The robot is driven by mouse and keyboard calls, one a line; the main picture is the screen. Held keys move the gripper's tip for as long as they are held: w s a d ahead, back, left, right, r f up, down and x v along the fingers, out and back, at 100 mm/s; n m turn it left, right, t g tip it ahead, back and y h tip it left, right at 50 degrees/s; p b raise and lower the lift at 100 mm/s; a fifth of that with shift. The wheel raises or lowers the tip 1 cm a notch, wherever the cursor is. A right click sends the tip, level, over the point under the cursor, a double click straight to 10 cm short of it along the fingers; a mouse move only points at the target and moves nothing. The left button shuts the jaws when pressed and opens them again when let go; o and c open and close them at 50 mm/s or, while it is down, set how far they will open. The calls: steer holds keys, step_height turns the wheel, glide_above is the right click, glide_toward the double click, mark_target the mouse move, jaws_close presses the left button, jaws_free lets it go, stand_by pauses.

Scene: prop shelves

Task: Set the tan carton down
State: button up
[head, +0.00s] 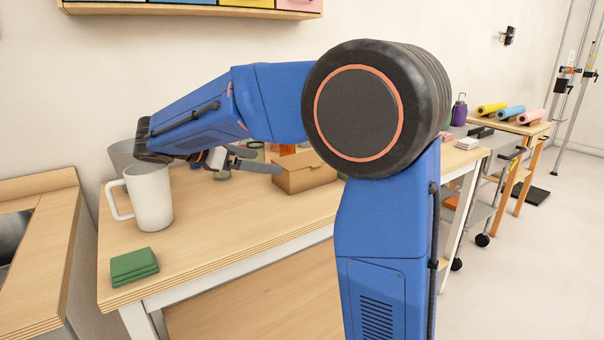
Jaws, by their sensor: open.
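The tan carton (308,179) is a small brown box sitting on the light wood table (235,215), towards its back. Its right part is partly covered by my arm's large round joint. My gripper (264,161) is at the carton's left, its dark fingers apart and pointing right towards the box. The fingers overlap the carton's left edge in this view; I cannot tell whether they touch it. Nothing shows held between them.
A white mug (152,198) and a green folded cloth (134,266) are at the table's left. A grey container (124,154) stands behind the mug. An orange item (280,150) is behind the carton. The table's front middle is clear.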

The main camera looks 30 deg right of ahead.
mark_target(281, 164)
steer(key=x, duration=1)
steer(key=shift+d, duration=0.35)
steer(key=shift+s+x, duration=0.2)
steer(key=shift+x, duration=2.4)
steer(key=shift+r, duration=0.15)
steer(key=shift+c, duration=0.3)
steer(key=c, duration=1.1)
step_height(281, 164, up, 10)
steer(key=shift+r, duration=0.1)
